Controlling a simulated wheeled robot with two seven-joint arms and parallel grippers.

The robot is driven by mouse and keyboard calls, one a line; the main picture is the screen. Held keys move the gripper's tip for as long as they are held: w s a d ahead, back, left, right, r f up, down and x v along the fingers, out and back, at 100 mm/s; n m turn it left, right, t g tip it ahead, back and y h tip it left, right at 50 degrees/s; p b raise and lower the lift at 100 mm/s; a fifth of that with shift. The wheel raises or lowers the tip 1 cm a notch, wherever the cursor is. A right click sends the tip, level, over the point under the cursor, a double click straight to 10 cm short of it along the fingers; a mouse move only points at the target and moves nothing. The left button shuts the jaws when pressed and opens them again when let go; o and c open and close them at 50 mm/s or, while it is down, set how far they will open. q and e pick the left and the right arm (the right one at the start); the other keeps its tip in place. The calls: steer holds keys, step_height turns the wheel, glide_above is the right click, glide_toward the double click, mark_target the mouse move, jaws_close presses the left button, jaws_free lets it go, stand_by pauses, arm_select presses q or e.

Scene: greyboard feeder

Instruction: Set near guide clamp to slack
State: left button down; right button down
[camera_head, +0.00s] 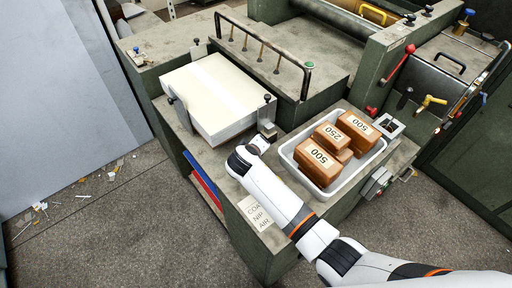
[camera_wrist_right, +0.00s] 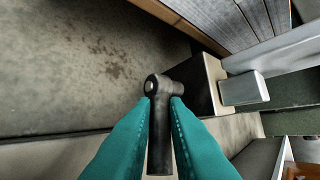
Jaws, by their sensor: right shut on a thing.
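The near guide (camera_head: 269,112) is a small upright plate with a block at its foot, at the near right corner of the paper stack. In the right wrist view the clamp lever (camera_wrist_right: 160,140) is a short dark bar hanging from a round pivot beside a dark block (camera_wrist_right: 199,86). My right gripper (camera_wrist_right: 162,105), with teal fingers, is shut on this lever, one finger on each side. In the head view my right gripper (camera_head: 265,137) is at the guide's foot, and the lever cannot be made out there. My left gripper is not in view.
A white paper stack (camera_head: 213,92) lies on the feeder table left of the guide. A white tray (camera_head: 325,187) with brown labelled blocks (camera_head: 318,160) stands close right of my arm. A black rail (camera_head: 265,42) stands behind. The worn tabletop (camera_wrist_right: 75,60) beside the lever is clear.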

steer(key=c, duration=1.4)
jaws_free()
steer(key=shift+w+f, duration=0.1)
steer(key=shift+c, duration=0.2)
steer(key=v, duration=1.2)
steer(key=shift+p, duration=0.35)
